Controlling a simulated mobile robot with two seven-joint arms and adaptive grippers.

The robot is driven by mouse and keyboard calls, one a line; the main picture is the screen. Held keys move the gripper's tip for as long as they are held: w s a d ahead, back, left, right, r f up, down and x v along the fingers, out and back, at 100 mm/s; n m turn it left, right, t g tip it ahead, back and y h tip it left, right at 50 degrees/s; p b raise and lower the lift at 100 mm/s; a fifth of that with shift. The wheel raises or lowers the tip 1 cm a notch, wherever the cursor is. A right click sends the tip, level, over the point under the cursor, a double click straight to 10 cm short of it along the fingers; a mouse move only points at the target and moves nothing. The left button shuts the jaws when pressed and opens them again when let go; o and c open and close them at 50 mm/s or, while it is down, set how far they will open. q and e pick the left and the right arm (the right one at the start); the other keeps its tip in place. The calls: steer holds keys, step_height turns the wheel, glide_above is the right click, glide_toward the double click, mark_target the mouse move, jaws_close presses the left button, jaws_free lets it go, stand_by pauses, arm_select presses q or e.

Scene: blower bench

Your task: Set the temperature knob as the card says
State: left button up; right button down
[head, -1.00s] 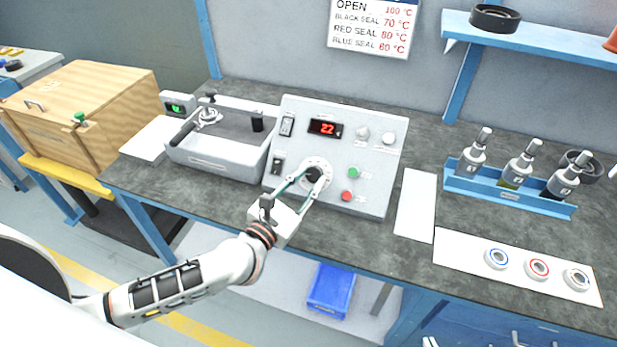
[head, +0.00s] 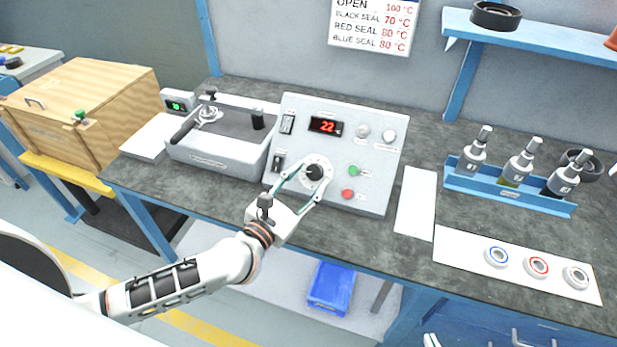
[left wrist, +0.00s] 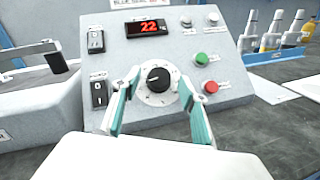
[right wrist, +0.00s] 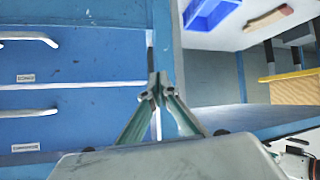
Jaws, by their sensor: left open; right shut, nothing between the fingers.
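The black temperature knob (head: 314,172) sits on a white dial on the sloped grey control panel (head: 375,184). In the left wrist view, the knob (left wrist: 158,78) has a pale mark pointing roughly left. My left gripper (left wrist: 158,86) is open, with one finger on each side of the knob and visible gaps between. In the head view, my left gripper (head: 308,183) is at the dial. The red display (head: 325,126) reads 22. The wall card (head: 372,28) lists OPEN, black, red and blue seal temperatures. My right gripper (right wrist: 155,92) is shut and empty, before blue drawers.
Rocker switches, a green button (head: 354,171) and a red button (head: 348,194) are close to the knob. A grey tray unit (head: 215,151) stands left of the panel. A bottle rack (head: 508,196) and a white mat with three rings (head: 455,247) are to the right.

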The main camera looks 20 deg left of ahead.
arm_select(q)
steer(key=v, duration=1.1)
steer(key=shift+s, duration=0.25)
